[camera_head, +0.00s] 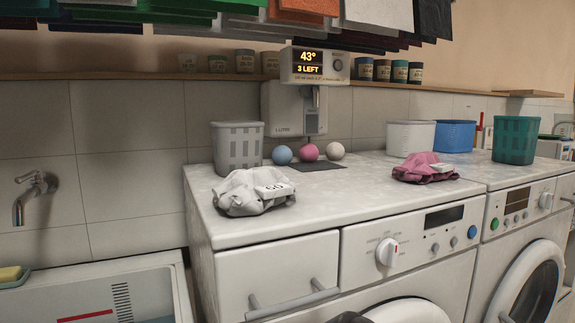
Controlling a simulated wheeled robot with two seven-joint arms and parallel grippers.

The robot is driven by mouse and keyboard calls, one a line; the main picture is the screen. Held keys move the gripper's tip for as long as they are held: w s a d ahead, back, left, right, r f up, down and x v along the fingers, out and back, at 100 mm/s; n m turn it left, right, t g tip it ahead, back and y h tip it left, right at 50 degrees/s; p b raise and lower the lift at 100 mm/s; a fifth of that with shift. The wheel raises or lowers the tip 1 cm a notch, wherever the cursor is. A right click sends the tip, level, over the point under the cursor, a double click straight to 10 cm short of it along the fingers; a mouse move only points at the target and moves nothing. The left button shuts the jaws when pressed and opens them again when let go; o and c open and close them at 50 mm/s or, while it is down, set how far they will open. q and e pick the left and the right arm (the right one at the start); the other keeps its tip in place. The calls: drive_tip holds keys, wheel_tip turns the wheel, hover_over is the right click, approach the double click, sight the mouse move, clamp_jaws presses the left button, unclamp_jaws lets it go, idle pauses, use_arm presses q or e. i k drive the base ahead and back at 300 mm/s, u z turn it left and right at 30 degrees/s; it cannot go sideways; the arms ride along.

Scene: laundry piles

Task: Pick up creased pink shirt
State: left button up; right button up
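The creased pink shirt (422,168) lies crumpled on the white countertop, right of the middle, above the washing machine's front panel. A small tag shows at its right side. Neither of my grippers shows clearly in the head view, so nothing of mine is seen touching the shirt.
A crumpled white shirt (251,191) with a tag lies on the counter (330,200) to the left. Behind stand a grey basket (237,147), three balls (309,152), and white (409,138), blue (454,136) and green (515,140) baskets. Clothes (300,18) hang above. Counter between the shirts is clear.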

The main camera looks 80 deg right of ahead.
sight(422, 168)
drive_tip(key=u, duration=1.05)
drive_tip(key=i, duration=0.8)
drive_tip(key=z, duration=4.7)
drive_tip(key=i, duration=0.5)
drive_tip(key=z, duration=0.05)
drive_tip(key=k, duration=0.55)
drive_tip(key=z, duration=1.55)
drive_tip(key=i, duration=2.9)
drive_tip(key=u, duration=1.2)
